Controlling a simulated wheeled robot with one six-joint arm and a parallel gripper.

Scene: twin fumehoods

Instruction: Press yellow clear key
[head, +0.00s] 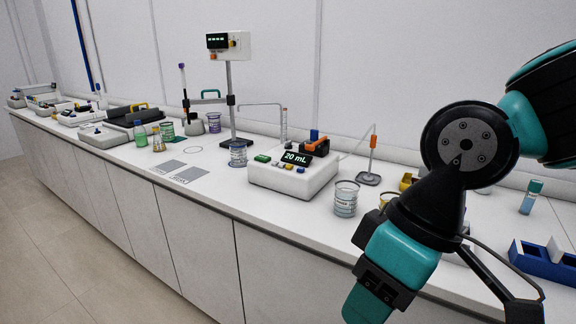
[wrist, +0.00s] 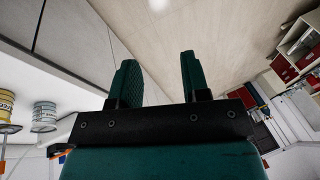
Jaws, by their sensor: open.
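A white dosing device (head: 290,184) with a black display reading 20 mL stands on the bench in the middle of the head view. The keys do not show in the wrist view.
A glass beaker (head: 345,199) stands just right of the device and another beaker (head: 238,154) at its left. A thin stand (head: 372,155) is behind at the right. A blue rack (head: 545,262) lies at the far right. The floor before the cabinets is clear.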

